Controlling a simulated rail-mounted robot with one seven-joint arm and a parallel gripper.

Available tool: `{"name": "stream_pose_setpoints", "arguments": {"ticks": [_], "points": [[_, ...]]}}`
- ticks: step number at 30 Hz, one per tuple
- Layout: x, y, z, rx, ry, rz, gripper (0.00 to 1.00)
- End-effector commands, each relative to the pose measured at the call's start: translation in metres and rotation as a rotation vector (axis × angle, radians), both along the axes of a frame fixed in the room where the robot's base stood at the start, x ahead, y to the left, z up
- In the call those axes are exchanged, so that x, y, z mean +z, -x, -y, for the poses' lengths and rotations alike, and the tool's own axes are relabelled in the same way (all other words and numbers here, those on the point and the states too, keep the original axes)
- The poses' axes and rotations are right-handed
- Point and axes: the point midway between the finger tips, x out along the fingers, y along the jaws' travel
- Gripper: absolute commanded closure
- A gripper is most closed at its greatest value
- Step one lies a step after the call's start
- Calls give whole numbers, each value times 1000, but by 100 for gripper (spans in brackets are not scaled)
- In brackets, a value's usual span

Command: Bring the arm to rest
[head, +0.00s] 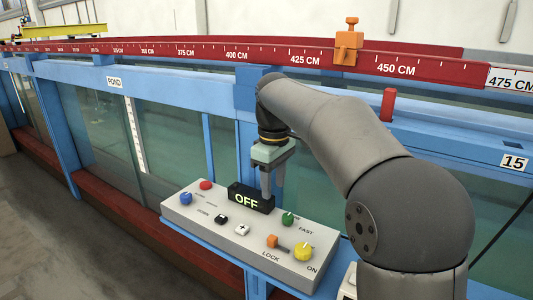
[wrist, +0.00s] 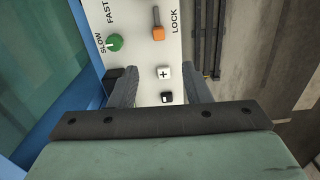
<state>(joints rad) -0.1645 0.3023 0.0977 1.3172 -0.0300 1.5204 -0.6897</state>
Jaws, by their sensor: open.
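My arm reaches from the right of the head view and bends down over the control box. The control box (head: 180,209) is pale grey. Whether the fingertips touch anything cannot be told.
The box carries a red button (head: 206,185), a blue knob (head: 186,198), a green knob (head: 288,218), an orange lock lever (head: 273,241) and a yellow knob (head: 303,251). Behind stands the glass flume with a red scale rail (head: 270,53), an orange clamp (head: 348,42) and a red peg (head: 388,104).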

Motion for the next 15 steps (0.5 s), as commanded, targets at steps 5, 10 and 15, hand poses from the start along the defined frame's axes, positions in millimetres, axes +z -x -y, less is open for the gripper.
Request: {"name": "stream_pose_setpoints", "arguments": {"ticks": [5,10,15], "points": [[-25,52,31,-196,6,7,56],[-74,131,68,-468,2,17,56],[-130,212,95,-721,-11,22,56]]}}
